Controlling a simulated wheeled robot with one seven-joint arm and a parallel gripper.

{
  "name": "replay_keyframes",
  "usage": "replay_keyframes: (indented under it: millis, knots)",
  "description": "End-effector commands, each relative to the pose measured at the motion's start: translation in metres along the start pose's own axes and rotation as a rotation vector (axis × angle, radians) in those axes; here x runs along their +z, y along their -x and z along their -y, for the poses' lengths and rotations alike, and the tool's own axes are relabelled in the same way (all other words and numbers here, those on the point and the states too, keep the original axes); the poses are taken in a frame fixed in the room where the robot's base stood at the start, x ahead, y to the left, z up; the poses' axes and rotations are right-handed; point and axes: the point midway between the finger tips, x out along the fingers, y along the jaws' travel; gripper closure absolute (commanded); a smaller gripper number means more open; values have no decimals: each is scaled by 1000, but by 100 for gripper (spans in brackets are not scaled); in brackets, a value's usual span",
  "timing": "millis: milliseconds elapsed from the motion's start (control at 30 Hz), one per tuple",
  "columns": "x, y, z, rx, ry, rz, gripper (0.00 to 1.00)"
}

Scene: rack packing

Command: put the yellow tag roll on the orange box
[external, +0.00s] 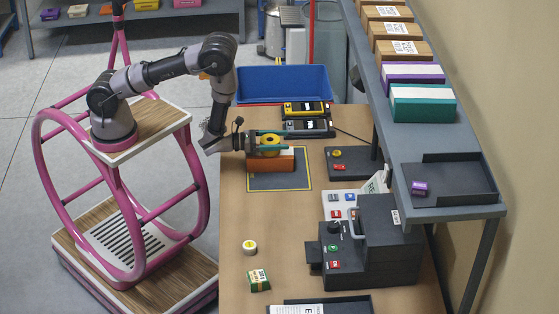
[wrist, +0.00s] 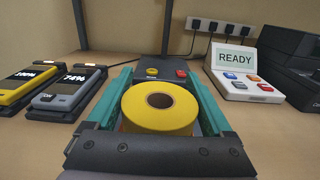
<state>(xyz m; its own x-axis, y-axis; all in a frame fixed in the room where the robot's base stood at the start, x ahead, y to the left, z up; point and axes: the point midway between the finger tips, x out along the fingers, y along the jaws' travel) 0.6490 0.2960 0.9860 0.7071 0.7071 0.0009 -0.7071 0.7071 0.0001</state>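The yellow tag roll (wrist: 158,107) lies flat, hole up, between the two teal fingers of my gripper (external: 268,140). The fingers sit close along both its sides, and my gripper appears shut on it. In the external view the roll (external: 270,139) is directly over the orange box (external: 271,165), at its top face; I cannot tell whether it rests on the box or hangs just above it. The near finger partly hides the roll there. The box stands on a dark mat with a yellow border (external: 296,182). The wrist view does not clearly show the box.
Two label devices (external: 305,108) lie behind the mat, and a dark pad with buttons (external: 352,162) is to its right. A READY display (wrist: 235,58) and a dark machine (external: 375,240) stand farther right.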

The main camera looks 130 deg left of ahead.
Motion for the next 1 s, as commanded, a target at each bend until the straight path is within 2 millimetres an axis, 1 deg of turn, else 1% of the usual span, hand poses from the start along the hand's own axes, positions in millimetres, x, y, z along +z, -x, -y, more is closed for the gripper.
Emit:
replay_keyframes:
  millis: [233,333,433,600,700,833,1000]
  knots:
    - [1,0,0,0,0,0,0]
    - [4,0,0,0,1,1,0]
    - [3,12,0,0,0,-2,0]
    - [2,42,0,2,-1,-4,0]
    - [2,57,-1,2,-1,-3,0]
    - [3,68,0,1,0,0,0]
    - [3,75,0,-1,0,-1,0]
